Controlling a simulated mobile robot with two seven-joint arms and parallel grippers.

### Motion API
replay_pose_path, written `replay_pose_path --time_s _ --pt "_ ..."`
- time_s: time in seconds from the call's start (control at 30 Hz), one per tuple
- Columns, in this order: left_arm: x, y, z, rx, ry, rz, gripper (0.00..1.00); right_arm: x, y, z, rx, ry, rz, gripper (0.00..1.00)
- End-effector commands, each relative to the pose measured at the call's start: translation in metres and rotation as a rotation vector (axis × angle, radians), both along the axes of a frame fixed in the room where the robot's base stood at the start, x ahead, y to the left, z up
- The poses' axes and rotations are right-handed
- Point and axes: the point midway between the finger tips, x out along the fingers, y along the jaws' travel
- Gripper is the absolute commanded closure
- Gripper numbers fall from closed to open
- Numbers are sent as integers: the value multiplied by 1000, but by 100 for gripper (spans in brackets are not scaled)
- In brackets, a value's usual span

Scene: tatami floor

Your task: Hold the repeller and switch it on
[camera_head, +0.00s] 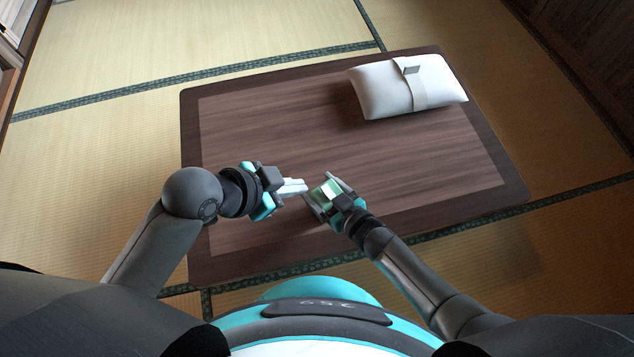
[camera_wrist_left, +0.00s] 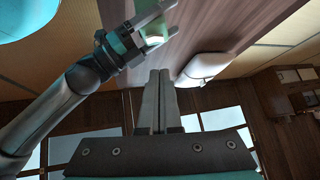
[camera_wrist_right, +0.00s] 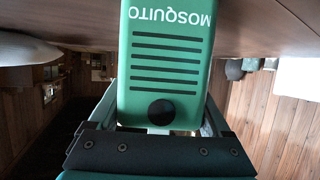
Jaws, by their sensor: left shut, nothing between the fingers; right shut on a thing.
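The repeller is a green box with the word MOSQUITO, dark slots and a round black button, seen close up in the right wrist view (camera_wrist_right: 165,62). My right gripper (camera_head: 326,196) is shut on the repeller (camera_head: 327,192), holding it over the near part of the table. The button face is turned toward the right wrist camera. My left gripper (camera_head: 303,186) is shut and empty, its fingertips pointing at the repeller from the left, a small gap away. In the left wrist view its closed fingers (camera_wrist_left: 158,80) show, with the right gripper beyond.
The low dark wooden table (camera_head: 260,115) stands on the tatami floor. A white cushion-like bundle with a band (camera_head: 385,90) lies at its far right. The table's middle and left are clear.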

Motion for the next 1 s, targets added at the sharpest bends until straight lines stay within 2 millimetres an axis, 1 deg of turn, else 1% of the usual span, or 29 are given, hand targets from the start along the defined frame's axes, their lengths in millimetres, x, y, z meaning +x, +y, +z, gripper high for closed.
replay_pose_path --time_s 0.03,0.2,0.37,0.63,0.77,0.87,1.0 --pt "-5 1 4 -12 -16 21 100 0 0 -1 -1 2 0 81" --pt "-10 5 16 -38 -62 72 100 0 0 -1 -1 2 0 81" --pt "-11 6 19 -44 -75 84 100 0 0 -1 -1 2 0 81" --pt "-11 6 19 -43 -74 84 100 0 0 -1 -1 2 0 81" --pt "-9 4 16 -45 -74 86 100 0 0 -1 -1 2 0 81" --pt "-3 -1 9 -47 -74 87 100 0 0 -1 -1 2 0 81" --pt "8 -10 -5 -46 -73 86 100 0 0 -1 -1 2 0 81"
